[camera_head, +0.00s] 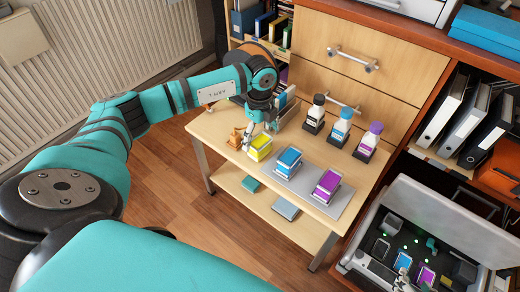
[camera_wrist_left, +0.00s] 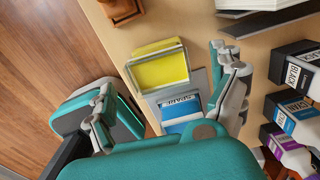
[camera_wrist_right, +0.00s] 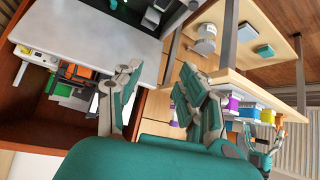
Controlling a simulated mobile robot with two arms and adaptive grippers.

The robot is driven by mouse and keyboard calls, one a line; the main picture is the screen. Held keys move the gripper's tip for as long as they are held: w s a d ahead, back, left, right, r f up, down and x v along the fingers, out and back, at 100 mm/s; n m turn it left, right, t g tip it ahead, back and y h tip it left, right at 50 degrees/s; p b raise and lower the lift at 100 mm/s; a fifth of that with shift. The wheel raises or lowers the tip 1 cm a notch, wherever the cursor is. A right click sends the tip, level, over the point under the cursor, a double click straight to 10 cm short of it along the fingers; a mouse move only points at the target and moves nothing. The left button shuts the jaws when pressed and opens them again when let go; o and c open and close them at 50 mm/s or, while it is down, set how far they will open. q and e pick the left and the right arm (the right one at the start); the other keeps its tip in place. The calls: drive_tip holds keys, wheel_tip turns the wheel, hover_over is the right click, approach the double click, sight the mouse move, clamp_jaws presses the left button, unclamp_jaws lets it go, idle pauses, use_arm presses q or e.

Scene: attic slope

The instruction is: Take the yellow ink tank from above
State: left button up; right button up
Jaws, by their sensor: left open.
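The yellow ink tank (camera_head: 260,148) lies on the small wooden table, at the left end of a row with a blue tank (camera_head: 288,161) and a magenta tank (camera_head: 326,187). My left gripper (camera_head: 259,133) is open and empty just above the yellow tank. In the left wrist view the yellow tank (camera_wrist_left: 160,70) shows between the spread fingers of my left gripper (camera_wrist_left: 162,68), apart from both. My right gripper (camera_wrist_right: 162,68) is open and empty in the right wrist view, away from the yellow tank.
Black (camera_head: 314,115), cyan (camera_head: 341,128) and magenta (camera_head: 369,143) ink bottles stand behind the tanks. A grey mat (camera_head: 307,178) lies under the blue and magenta tanks. A small orange-brown object (camera_head: 235,138) sits left of the yellow tank. An open grey case (camera_head: 440,212) is at the lower right.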

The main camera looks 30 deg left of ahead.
sight(261, 144)
use_arm(q)
wheel_tip(261, 144, down, 6)
drive_tip(key=shift+r+b, duration=0.2)
drive_tip(key=shift+b, duration=0.7)
drive_tip(key=shift+f, duration=0.1)
drive_tip(key=c, duration=1.3)
use_arm(e)
drive_tip(key=w+a+r+t+y, duration=0.1)
drive_tip(key=w+a+r+t, duration=0.1)
drive_tip(key=w+r+t, duration=0.3)
drive_tip(key=shift+w+a+r, duration=0.25)
drive_tip(key=shift+w+r, duration=0.15)
drive_tip(key=shift+r, duration=0.5)
